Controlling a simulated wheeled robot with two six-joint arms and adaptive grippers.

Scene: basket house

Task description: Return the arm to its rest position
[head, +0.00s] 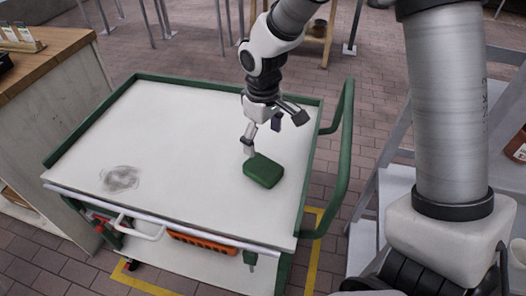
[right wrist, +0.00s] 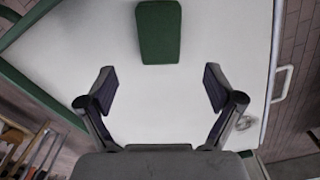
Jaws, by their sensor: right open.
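My right gripper (head: 263,137) is open and empty over the right part of the white cart top (head: 200,120). In the right wrist view its two fingers (right wrist: 160,92) stand wide apart with bare white surface between them. A green block (head: 263,171) with rounded edges lies on the cart top just in front of the gripper. It also shows in the right wrist view (right wrist: 159,31), beyond the fingertips and apart from them. My right arm reaches in from the upper right of the head view. My left gripper is not in view.
The cart has a green rim and a green handle (head: 340,160) on its right. A grey smudge (head: 120,178) marks the left of its top. A wooden-topped counter (head: 45,60) stands at the left, and grey shelving (head: 367,215) at the right. The cart top's middle is clear.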

